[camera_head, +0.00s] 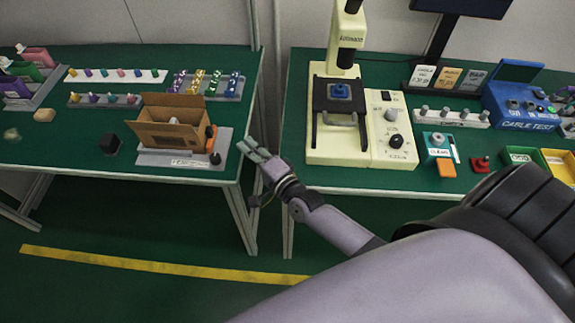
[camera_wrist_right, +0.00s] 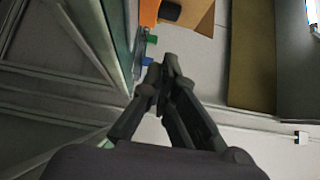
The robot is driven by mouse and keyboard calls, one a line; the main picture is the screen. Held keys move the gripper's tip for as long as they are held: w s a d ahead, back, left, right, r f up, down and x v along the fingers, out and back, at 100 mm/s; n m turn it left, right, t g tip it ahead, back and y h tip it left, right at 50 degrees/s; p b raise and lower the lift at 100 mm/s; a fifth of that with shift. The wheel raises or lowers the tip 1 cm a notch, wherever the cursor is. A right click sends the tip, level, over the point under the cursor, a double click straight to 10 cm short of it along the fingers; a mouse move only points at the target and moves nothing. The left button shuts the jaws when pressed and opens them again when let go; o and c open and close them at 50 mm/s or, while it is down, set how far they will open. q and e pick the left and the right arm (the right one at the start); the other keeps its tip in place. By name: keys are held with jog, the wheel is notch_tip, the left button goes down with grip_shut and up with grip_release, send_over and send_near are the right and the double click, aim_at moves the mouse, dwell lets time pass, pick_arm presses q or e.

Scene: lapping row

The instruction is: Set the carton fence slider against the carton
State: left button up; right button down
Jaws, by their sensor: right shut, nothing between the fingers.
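An open brown carton (camera_head: 165,136) stands on a grey base plate (camera_head: 222,145) at the right end of the left table. An orange fence slider (camera_head: 210,132) stands at the carton's right side; a dark knob sits low beside it. I cannot tell whether slider and carton touch. My right gripper (camera_head: 247,147) is shut and empty, to the right of the slider and apart from it, near the table's right edge. In the right wrist view its fingertips (camera_wrist_right: 170,72) meet below the orange part (camera_wrist_right: 149,13) and the carton cardboard (camera_wrist_right: 196,16). My left gripper is not in view.
A black block (camera_head: 110,145) lies left of the base plate. Racks of coloured bottles (camera_head: 205,84) stand behind the carton. A gap with metal posts separates this table from the right one, where a cream microscope (camera_head: 340,125) stands close to my right arm.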

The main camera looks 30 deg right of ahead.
aim_at(211, 136)
jog(key=s+d+b, duration=0.2)
jog(key=s+d, duration=0.1)
jog(key=s, duration=1.1)
jog(key=w+a, duration=0.1)
jog(key=w, duration=0.5)
jog(key=w+a, duration=0.1)
jog(key=w, duration=0.5)
jog(key=w+a, duration=0.1)
jog(key=w, duration=0.6)
jog(key=shift+w+a, duration=0.1)
jog(key=shift+a, duration=0.1)
jog(key=shift+w+a+p, duration=0.2)
jog(key=shift+w+a, duration=0.1)
jog(key=shift+a, duration=0.25)
jog(key=shift+w+a+p, duration=0.15)
jog(key=shift+w+a, duration=0.15)
jog(key=shift+a, duration=0.25)
jog(key=shift+w+a, duration=0.3)
jog(key=shift+a, duration=0.25)
jog(key=shift+w+a, duration=0.25)
jog(key=shift+a, duration=0.15)
